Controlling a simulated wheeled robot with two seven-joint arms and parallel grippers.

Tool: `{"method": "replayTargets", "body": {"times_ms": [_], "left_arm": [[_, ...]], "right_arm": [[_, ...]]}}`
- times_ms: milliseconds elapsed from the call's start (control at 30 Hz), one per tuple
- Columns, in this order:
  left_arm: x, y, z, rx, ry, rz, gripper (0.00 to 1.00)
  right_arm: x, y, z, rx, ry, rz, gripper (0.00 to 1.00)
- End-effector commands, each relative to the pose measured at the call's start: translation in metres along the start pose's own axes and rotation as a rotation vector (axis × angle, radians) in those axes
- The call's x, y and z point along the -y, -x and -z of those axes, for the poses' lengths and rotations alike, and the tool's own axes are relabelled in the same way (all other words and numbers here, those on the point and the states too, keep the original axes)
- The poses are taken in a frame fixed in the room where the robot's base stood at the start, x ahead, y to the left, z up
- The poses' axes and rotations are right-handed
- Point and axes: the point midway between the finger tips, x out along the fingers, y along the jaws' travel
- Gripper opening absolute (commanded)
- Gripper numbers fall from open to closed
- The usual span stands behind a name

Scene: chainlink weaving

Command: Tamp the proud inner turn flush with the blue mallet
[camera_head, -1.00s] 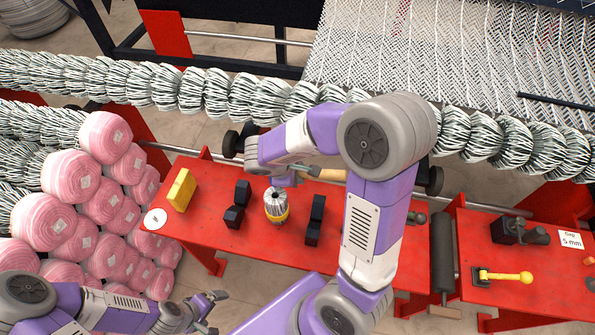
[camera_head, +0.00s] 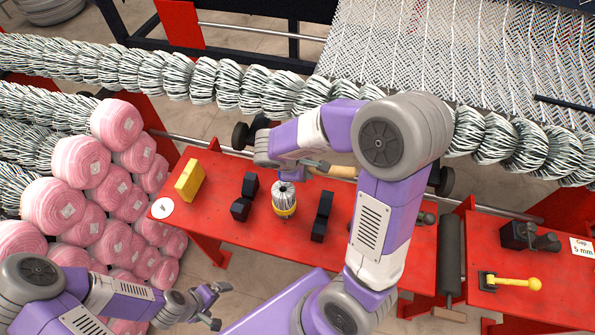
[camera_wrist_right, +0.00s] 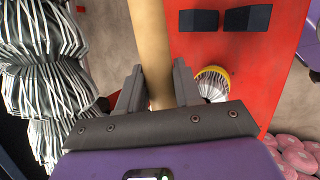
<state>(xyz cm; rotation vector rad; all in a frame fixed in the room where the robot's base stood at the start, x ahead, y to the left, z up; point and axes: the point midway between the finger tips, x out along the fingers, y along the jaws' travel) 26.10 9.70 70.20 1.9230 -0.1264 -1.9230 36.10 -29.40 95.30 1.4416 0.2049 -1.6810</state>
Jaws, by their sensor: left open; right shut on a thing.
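A striped white-and-black coil (camera_head: 284,192) stands upright in a yellow ring on the red table, between dark blocks. It also shows in the right wrist view (camera_wrist_right: 212,84), partly behind my right finger. My right gripper (camera_head: 316,167) is shut on the tan mallet handle (camera_wrist_right: 152,45), just above and right of the coil in the head view. The handle also shows in the head view (camera_head: 343,171). I cannot make out the blue mallet head, nor whether an inner turn stands proud. My left gripper (camera_head: 212,305) is open and empty at lower left, off the table.
Dark blocks (camera_head: 245,197) (camera_head: 322,217) flank the coil on the red table (camera_head: 225,225). A yellow block (camera_head: 189,180) and white disc (camera_head: 162,208) lie at its left end. Pink rolls (camera_head: 55,205) are stacked left. A thick striped roll (camera_head: 230,85) runs behind.

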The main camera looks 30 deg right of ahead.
Motion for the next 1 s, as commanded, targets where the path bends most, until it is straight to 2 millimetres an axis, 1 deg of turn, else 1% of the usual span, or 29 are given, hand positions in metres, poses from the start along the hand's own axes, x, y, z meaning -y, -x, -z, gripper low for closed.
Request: {"method": "replayTargets", "body": {"times_ms": [533,1000], "left_arm": [[-0.014,0.037,-0.002,0.000,0.000,0.000,1.00],[-0.014,0.037,-0.002,0.000,0.000,0.000,1.00]], "right_arm": [[-0.020,0.043,-0.015,-0.001,-0.001,-0.002,0.00],[-0.021,0.043,-0.015,-0.001,-0.001,-0.001,0.00]]}}
